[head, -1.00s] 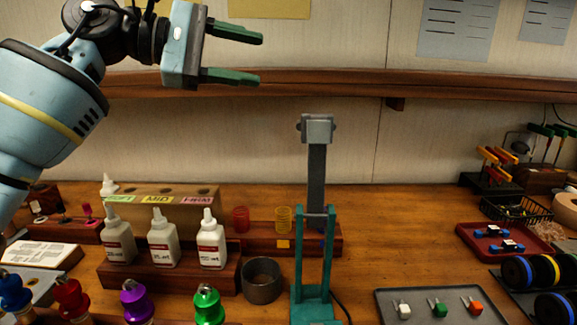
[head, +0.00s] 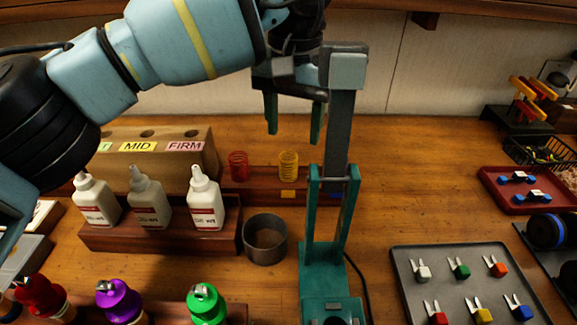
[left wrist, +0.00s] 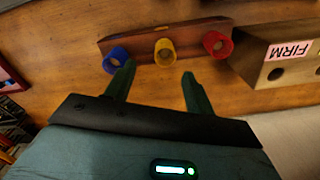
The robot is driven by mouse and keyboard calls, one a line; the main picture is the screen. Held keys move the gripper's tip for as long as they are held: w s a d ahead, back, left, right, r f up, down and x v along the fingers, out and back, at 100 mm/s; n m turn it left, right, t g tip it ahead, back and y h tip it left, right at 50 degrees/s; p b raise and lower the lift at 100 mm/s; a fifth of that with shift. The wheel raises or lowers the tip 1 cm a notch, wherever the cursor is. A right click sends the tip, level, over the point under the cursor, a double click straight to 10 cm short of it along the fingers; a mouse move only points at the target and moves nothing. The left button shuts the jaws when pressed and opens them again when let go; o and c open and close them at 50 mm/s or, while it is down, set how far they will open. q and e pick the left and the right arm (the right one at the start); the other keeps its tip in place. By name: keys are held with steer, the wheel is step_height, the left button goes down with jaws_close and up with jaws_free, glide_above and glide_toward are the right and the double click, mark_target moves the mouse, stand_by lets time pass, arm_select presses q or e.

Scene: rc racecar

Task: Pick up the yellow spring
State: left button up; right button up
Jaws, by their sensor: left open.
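The yellow spring (head: 289,165) stands upright on a dark red wooden rack (head: 238,192) at the back of the table, with the red spring (head: 238,165) to its left. In the left wrist view the yellow spring (left wrist: 164,51) is between the red spring (left wrist: 217,44) and the blue spring (left wrist: 116,60). My left gripper (head: 293,132) is open and empty, fingers pointing down, above the rack and near the yellow spring. In the left wrist view its fingertips (left wrist: 158,72) lie to either side of the spring's line, short of it. My right gripper is not visible.
A teal and grey stand (head: 341,135) rises just right of my left gripper. White bottles (head: 206,200) and a block with labelled holes (head: 150,157) are on the left. A dark round cup (head: 265,240) stands in front of the rack. A grey tray (head: 400,285) holds small coloured parts.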

arm_select(q)
steer(key=shift+s+f, duration=0.1)
steer(key=shift+f, duration=1.15)
steer(key=f, duration=0.5)
steer(key=shift+a, duration=0.4)
steer(key=c, duration=1)
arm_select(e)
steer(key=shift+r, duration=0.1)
arm_select(q)
steer(key=shift+r, duration=0.15)
